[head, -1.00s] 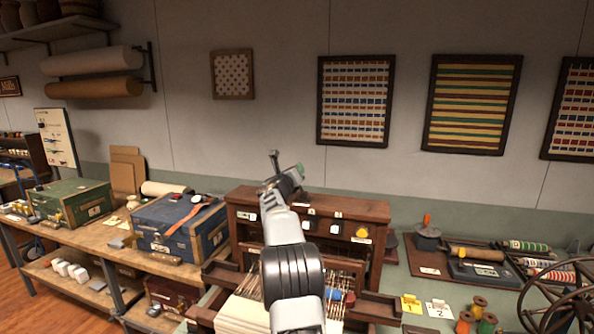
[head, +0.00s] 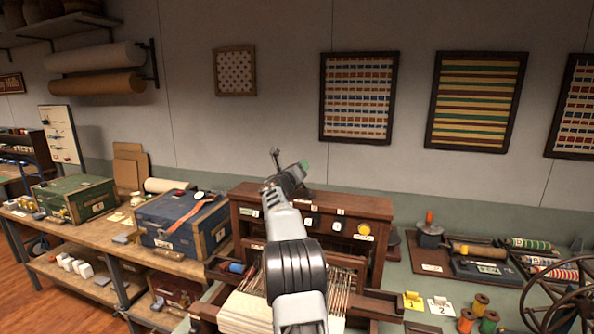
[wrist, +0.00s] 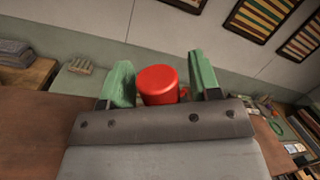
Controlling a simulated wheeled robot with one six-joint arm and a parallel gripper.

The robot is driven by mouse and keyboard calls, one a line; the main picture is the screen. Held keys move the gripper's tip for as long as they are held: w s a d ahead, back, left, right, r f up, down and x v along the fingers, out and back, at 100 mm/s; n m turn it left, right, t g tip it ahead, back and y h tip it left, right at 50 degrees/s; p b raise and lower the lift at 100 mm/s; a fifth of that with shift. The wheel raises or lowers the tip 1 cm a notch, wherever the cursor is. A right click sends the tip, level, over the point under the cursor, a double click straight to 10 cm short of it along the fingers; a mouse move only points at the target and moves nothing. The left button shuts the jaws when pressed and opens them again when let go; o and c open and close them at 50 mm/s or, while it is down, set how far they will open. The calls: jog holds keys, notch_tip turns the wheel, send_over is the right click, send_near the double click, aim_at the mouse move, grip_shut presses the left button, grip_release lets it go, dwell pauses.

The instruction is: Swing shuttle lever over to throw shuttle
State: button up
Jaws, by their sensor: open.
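The loom (head: 375,213) is a dark wooden frame with several small labelled parts along its upper front. A blue and red piece that looks like the shuttle (head: 234,267) sits in the wooden box at the loom's left side. A red round knob (wrist: 159,84), apparently the shuttle lever's, stands between the two green fingertips of my gripper (wrist: 160,88), with gaps on both sides. In the head view my gripper (head: 290,166) is above the loom's top, and my arm hides the lever and the loom's middle.
A blue case (head: 178,224) and a green case (head: 73,198) stand on the left bench. Right of the loom are yellow card 1 (head: 413,300), white card 2 (head: 440,306), thread spools (head: 480,303) and a spoked wheel (head: 562,300).

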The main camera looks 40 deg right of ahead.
jog(key=b+v, duration=0.5)
jog(key=v, duration=0.8)
jog(key=shift+s+a+b, duration=0.25)
jog(key=shift+a+b, duration=0.1)
jog(key=shift+b, duration=0.05)
dwell(0.4)
jog(key=s+a+f+m+g+y, duration=0.1)
jog(key=s+a+f+m+y, duration=0.5)
jog(key=a, duration=0.5)
jog(key=s+a+f+m+g+y, duration=0.1)
jog(key=s+a+f+m+y, duration=0.5)
jog(key=s+a+f+m, duration=0.2)
jog(key=s+a+f+m+g+y, duration=0.1)
jog(key=s+a+f+m+y, duration=0.5)
jog(key=a+m, duration=0.8)
notch_tip(320, 180, down, 4)
jog(key=shift+s+a+f+m, duration=0.1)
jog(key=shift+s+a+m, duration=0.3)
jog(key=shift+s+a, duration=0.75)
jog(key=shift+w, duration=0.1)
